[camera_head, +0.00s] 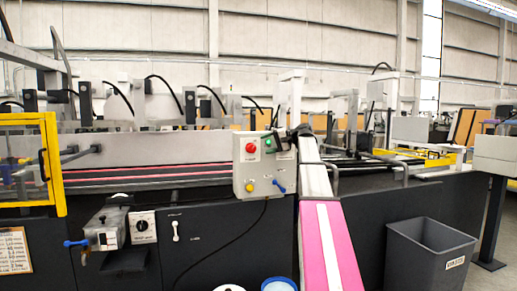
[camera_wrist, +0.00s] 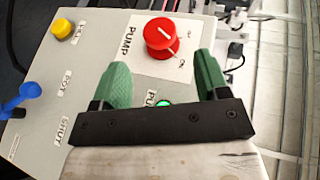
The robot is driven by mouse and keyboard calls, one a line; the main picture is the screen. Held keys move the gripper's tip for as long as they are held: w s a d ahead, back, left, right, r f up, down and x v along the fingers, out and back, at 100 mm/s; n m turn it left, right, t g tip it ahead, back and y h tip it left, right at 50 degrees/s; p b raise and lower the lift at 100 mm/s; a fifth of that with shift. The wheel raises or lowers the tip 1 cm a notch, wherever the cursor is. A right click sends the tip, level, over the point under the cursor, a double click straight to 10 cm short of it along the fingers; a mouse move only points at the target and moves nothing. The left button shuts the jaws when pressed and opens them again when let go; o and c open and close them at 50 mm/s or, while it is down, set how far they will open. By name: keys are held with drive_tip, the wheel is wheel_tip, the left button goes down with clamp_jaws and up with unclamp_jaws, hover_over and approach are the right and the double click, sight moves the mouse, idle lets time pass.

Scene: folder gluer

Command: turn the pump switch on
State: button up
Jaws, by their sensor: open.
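The pump switch is a red round knob (camera_wrist: 161,38) with a white mark, beside a PUMP label in the wrist view. The letters ON show near its lower right edge. I cannot tell which position the mark points to. In the head view the red knob (camera_head: 250,148) sits at the upper left of a light grey control box (camera_head: 243,172). My gripper (camera_wrist: 160,75) is open, with two green fingers apart and nothing between them. The knob shows beyond the gap between the fingertips, with no visible contact. In the head view the dark gripper is at the box's upper right.
On the same box are a green button (camera_head: 269,144), a yellow button (camera_head: 249,188) and a blue lever (camera_head: 279,186). The gripper partly hides the green button in the wrist view. A grey bin (camera_head: 405,255) stands at lower right; a yellow-framed guard (camera_head: 52,165) is at left.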

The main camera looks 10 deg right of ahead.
drive_tip(key=shift+v, duration=2.2)
drive_tip(key=s+a+f+g+h, duration=0.15)
drive_tip(key=a+f, duration=0.25)
drive_tip(key=f, duration=0.8)
drive_tip(key=s+a+f+m+h, duration=0.1)
drive_tip(key=s+a+f+h, duration=0.2)
drive_tip(key=f, duration=0.8)
drive_tip(key=s+a+f+g+h, duration=0.15)
drive_tip(key=a+f, duration=0.35)
drive_tip(key=f, duration=0.7)
drive_tip(key=s+a+f+n+g+h, duration=0.1)
drive_tip(key=s+a+f+n+h, duration=0.1)
drive_tip(key=s+f, duration=1)
drive_tip(key=s+a+f+n+g+h, duration=0.1)
drive_tip(key=s+a+f+h, duration=0.3)
drive_tip(key=s+f, duration=0.8)
wheel_tip(320, 180, down, 2)
drive_tip(key=shift+f+n+h, duration=0.2)
drive_tip(key=shift+n+h, duration=0.2)
drive_tip(key=shift+h, duration=0.3)
